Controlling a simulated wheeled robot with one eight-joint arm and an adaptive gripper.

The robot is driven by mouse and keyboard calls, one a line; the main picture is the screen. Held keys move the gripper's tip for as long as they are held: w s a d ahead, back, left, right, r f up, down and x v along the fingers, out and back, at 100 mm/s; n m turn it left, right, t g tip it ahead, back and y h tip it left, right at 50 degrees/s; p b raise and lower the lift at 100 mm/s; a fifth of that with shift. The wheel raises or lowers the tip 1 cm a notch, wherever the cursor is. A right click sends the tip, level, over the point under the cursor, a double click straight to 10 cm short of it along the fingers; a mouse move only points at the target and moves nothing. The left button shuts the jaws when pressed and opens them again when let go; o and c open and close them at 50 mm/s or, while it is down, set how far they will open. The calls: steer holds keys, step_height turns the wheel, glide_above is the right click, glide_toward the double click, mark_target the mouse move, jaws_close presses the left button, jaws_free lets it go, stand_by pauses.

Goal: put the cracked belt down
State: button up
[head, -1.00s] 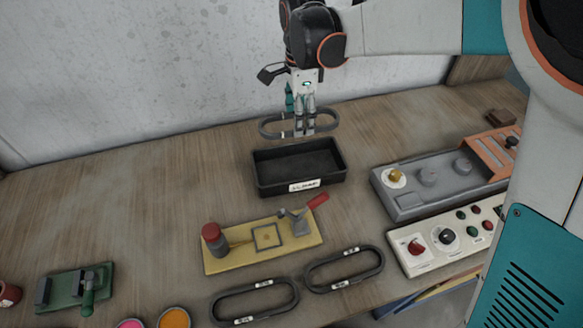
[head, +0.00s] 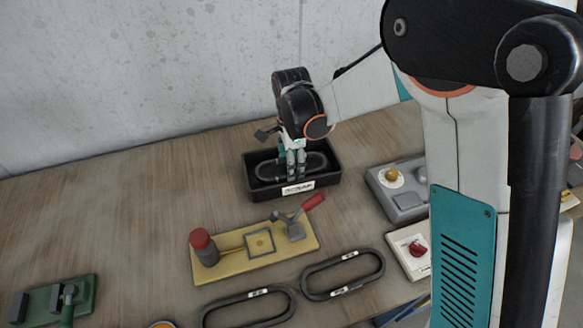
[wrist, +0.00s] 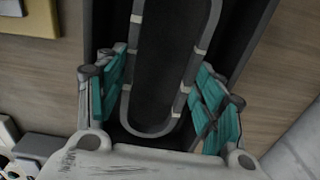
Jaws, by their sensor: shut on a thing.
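The belt in my grip is a dark grey oval loop with pale bands (head: 325,163). It lies within the walls of the black bin (head: 328,182), which has a white label on its front. My gripper (head: 296,174) reaches down into the bin with its fingers on the belt. I cannot tell whether the belt touches the floor. No crack is visible at this size.
A yellow board (head: 225,262) with a red knob and red lever stands in front of the bin. Two more belts (head: 350,288) lie near the front edge. A grey unit (head: 402,200) and white control panel (head: 402,240) are right. A green clamp (head: 85,298) is left.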

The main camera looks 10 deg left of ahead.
steer(key=shift+f, duration=1.05)
steer(key=shift+f+b, duration=0.2)
steer(key=shift+b, duration=0.1)
steer(key=o, duration=0.8)
steer(key=shift+r, duration=0.1)
step_height(320, 180, up, 12)
steer(key=p, duration=0.3)
steer(key=shift+r+p, duration=0.15)
steer(key=shift+p, duration=0.15)
